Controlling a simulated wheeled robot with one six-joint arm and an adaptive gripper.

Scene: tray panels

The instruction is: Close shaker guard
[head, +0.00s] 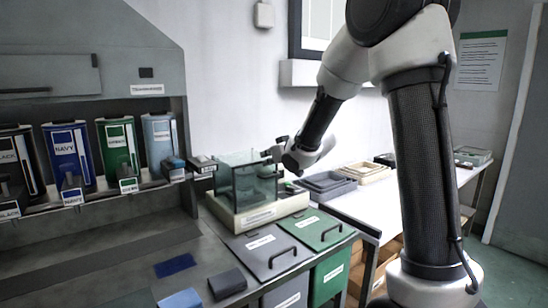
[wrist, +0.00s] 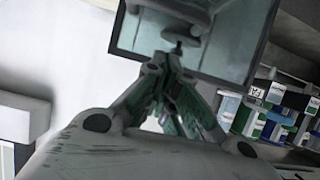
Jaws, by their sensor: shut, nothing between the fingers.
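The shaker (head: 262,214) has a cream base with a label on its front, on the bench in the middle of the head view. Its guard (head: 238,184) is a clear, greenish box-like cover above the base. I cannot tell how far open the guard is. My gripper (head: 270,154) is at the guard's upper right side; contact cannot be judged. In the wrist view, my gripper (wrist: 178,72) is shut with its fingertips together and empty, in front of a dark-edged clear panel (wrist: 228,52) that looks like the guard.
Labelled coloured canisters (head: 68,152) stand on a shelf at left. Grey (head: 268,255) and green (head: 318,230) lidded bins with handles are in front of the shaker. Grey trays (head: 325,184) lie on the white table at right. The wall is behind.

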